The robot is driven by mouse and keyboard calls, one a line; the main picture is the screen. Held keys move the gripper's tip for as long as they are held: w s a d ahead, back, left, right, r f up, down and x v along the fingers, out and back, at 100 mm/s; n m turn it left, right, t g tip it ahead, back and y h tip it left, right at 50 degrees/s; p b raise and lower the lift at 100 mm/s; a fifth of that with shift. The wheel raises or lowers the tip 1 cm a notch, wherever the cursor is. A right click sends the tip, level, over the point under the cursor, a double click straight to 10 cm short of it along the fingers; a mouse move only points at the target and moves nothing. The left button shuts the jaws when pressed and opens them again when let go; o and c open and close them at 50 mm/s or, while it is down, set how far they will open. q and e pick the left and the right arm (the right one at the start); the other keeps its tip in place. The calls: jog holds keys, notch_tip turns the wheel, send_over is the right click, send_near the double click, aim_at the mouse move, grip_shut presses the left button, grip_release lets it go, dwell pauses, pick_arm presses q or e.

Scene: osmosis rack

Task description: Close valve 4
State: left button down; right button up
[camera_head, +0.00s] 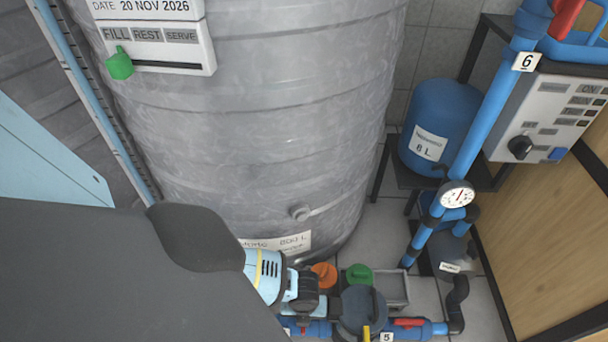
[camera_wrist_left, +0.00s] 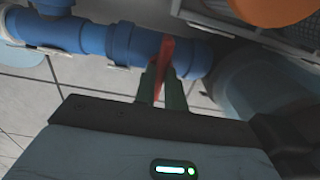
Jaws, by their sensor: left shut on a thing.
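In the left wrist view a red valve handle (camera_wrist_left: 167,50) stands at a blue pipe (camera_wrist_left: 125,42). It points across the pipe in that picture. My left gripper (camera_wrist_left: 162,88) has its two dark fingers closed on either side of this handle. No number shows beside it, so I cannot read which valve it is. In the head view my left wrist (camera_head: 268,275) reaches down to the low blue pipes, and its fingertips and the held handle are hidden. Another red handle (camera_head: 408,322) lies along the pipe by a label 5 (camera_head: 387,337). My right gripper is out of view.
A large grey tank (camera_head: 250,120) stands behind my left arm. Orange (camera_head: 324,273) and green (camera_head: 360,274) caps and a grey tray (camera_head: 394,290) sit close to my wrist. A blue upright pipe (camera_head: 485,115) with a gauge (camera_head: 457,195) stands at right.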

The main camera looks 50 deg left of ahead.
pick_arm(q)
jog(key=shift+a, duration=0.15)
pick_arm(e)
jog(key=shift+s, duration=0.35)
pick_arm(q)
jog(key=c, duration=1.5)
grip_release()
jog(key=shift+o, duration=0.2)
